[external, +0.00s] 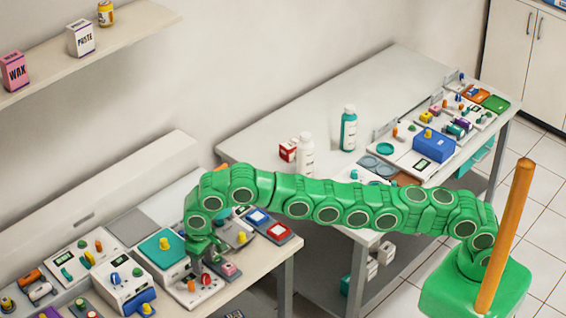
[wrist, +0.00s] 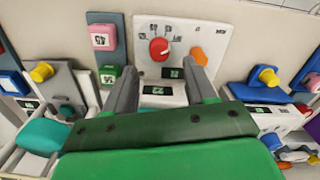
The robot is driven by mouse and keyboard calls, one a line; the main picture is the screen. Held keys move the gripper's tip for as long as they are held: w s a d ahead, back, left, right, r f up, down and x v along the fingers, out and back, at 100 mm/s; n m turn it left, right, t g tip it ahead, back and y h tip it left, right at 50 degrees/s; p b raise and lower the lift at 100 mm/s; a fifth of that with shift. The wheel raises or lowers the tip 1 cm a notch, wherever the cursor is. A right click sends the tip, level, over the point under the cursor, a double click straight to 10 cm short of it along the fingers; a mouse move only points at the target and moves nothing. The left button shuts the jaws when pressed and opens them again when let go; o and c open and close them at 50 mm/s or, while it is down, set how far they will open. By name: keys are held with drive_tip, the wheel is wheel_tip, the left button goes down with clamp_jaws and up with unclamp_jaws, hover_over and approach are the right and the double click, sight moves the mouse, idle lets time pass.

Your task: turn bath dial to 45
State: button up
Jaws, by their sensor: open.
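A red dial (wrist: 159,48) with a pale pointer mark sits on a white panel (wrist: 205,32), with small printed marks around it. I cannot read a name on it, so I cannot confirm it is the bath dial. The dial also shows in the external view (external: 206,280), low on the front bench. My gripper (wrist: 157,72) is open and empty, its grey fingers reaching toward the panel on either side of the dial's line, apart from the dial. In the external view my gripper (external: 203,263) hangs just above this panel. Dark displays (wrist: 172,73) lie between the fingers.
An orange knob (wrist: 198,56) is close beside the dial, near the right finger. A blue box with a yellow knob (wrist: 267,76) is at right. Bottles (external: 348,128) stand on the rear bench.

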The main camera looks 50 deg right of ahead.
sight(205, 276)
drive_tip(key=shift+f, duration=3.05)
clamp_jaws()
